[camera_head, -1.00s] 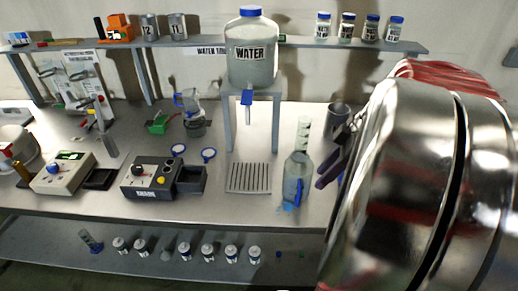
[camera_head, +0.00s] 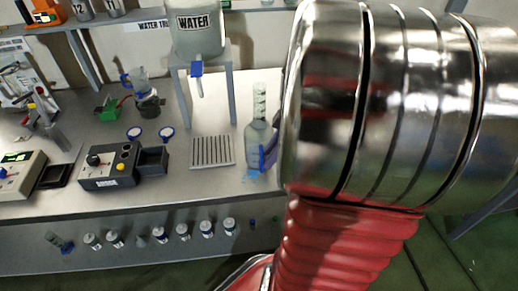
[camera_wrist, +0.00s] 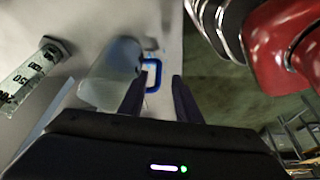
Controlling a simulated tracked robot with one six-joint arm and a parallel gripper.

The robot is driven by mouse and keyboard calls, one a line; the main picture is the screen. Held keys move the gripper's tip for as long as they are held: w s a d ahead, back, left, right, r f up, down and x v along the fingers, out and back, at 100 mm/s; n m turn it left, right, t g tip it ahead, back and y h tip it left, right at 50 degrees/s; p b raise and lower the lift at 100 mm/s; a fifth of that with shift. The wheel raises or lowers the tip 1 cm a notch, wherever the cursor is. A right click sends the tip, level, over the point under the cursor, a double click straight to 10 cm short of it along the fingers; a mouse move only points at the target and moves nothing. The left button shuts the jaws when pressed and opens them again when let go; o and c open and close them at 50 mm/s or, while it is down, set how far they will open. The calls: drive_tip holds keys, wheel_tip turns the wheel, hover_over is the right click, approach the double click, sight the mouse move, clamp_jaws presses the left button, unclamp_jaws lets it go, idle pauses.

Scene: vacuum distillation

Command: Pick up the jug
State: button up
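The jug (camera_head: 257,136) is clear, with a blue handle, and stands near the right part of the bench in the head view. In the wrist view the translucent jug (camera_wrist: 112,72) lies ahead, with its blue handle (camera_wrist: 152,72) toward my fingers. My gripper (camera_wrist: 160,84) is open, its two dark fingers apart and empty. The handle is just beyond and between the fingertips. I cannot tell whether they touch it. In the head view my arm covers most of my gripper and the area right of the jug.
A graduated cylinder (camera_wrist: 32,75) stands close to the jug. A slotted grey mat (camera_head: 212,151) and a black device (camera_head: 110,165) lie to its left. The water tank's stand (camera_head: 183,115) is behind the mat. Small bottles (camera_head: 183,231) line the lower shelf.

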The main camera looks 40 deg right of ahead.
drive_tip(key=shift+x, duration=2.35)
drive_tip(key=shift+c, duration=0.7)
clamp_jaws()
drive_tip(key=shift+d, duration=0.1)
